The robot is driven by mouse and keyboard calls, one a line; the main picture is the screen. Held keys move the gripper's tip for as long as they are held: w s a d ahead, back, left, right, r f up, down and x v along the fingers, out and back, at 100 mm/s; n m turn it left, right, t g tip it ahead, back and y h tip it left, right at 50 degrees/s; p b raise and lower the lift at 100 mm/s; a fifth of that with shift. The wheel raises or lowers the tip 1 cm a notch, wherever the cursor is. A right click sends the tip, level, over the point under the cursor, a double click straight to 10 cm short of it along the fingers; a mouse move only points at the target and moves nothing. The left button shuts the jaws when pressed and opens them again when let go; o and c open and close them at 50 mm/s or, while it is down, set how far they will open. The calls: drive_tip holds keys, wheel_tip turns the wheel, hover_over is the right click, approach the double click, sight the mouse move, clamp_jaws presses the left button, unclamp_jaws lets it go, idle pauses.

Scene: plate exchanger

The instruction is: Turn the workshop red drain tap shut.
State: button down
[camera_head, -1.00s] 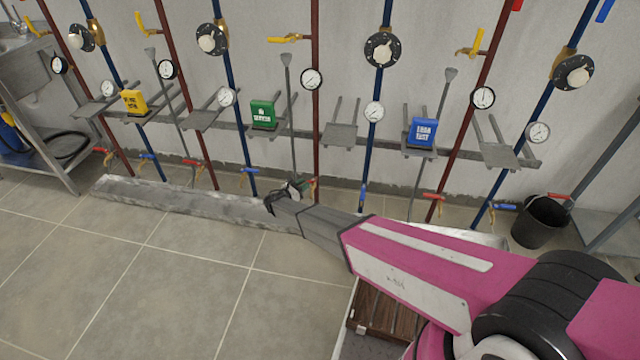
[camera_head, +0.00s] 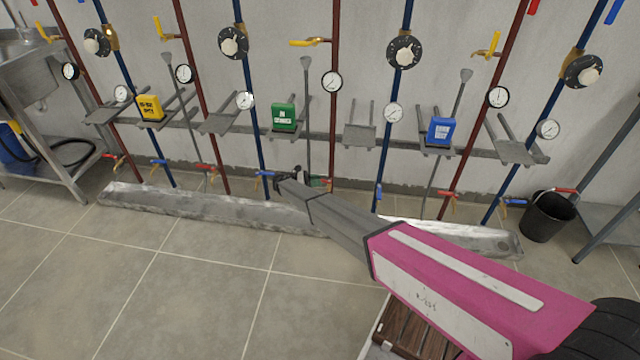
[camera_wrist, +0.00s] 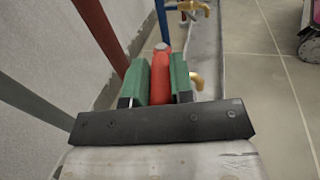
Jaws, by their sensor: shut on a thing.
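The red drain tap's handle (camera_wrist: 160,82) stands between the two green finger pads of my gripper (camera_wrist: 160,92) in the wrist view, with a pad against each side. The handle runs away from the camera, and a brass spout (camera_wrist: 197,81) shows to its right. A dark red pipe (camera_wrist: 104,38) rises just left of the handle. In the head view, my gripper (camera_head: 316,181) is mostly hidden behind my arm, low on the middle red pipe (camera_head: 333,130). A bit of red handle (camera_head: 328,182) shows beside the green pad. How far the handle is turned is unclear.
A long metal drain trough (camera_head: 220,207) lies on the floor below the pipes. Neighbouring taps include a blue-handled one (camera_head: 266,173) and a red-handled one (camera_head: 448,195). A black bucket (camera_head: 546,215) stands at right.

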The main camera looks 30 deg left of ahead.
idle(0.5)
drive_tip(key=c, duration=1)
unclamp_jaws()
drive_tip(key=v, duration=1)
drive_tip(key=shift+s+a, duration=0.15)
drive_tip(key=shift+a, duration=0.2)
